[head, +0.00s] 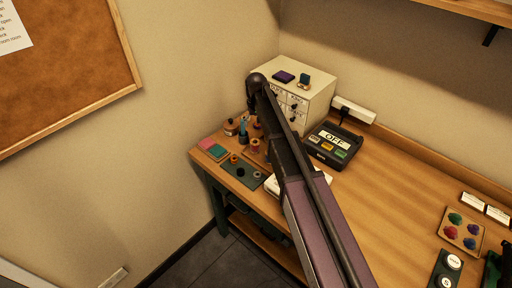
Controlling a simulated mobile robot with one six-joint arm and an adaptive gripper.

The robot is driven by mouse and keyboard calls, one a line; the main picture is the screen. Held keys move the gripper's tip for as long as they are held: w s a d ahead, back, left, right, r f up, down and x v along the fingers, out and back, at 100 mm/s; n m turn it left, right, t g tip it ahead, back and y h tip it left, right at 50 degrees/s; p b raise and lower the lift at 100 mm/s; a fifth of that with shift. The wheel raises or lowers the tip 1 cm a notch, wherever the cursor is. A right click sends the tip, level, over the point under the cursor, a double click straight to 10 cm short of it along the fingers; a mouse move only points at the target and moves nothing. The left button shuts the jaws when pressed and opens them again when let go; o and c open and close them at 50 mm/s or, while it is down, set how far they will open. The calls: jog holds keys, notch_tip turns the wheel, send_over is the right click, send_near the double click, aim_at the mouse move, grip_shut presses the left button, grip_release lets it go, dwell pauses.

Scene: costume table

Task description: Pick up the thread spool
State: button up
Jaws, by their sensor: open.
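Several small spool-like items stand at the left end of the wooden table (385,205). One thread spool (255,145) with orange-red thread stands on a small wooden base, close beside my arm. A smaller orange spool-like item (234,158) sits at the edge of a dark green mat (238,173). A brown one (231,127) stands further back. My gripper (252,107) is at the far end of my arm, in front of the cabinet's left edge and above the spools. It is open and appears empty. My arm hides part of the table behind it.
A cream drawer cabinet (312,104) with small items on top stands at the back. Pink and green pads (213,149) lie at the left edge. A tray of coloured pieces (463,232) is far right. The middle right is clear.

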aim_at(255, 147)
jog(key=shift+s+f+b, duration=0.1)
jog(key=shift+f+b, duration=3.85)
jog(key=shift+f, duration=0.15)
jog(key=shift+f, duration=0.1)
jog(key=f+b, duration=0.3)
jog(key=shift+s+a+f+b, duration=0.25)
jog(key=shift+b, duration=0.1)
jog(key=shift+f+b, duration=0.75)
jog(key=c, duration=1.3)
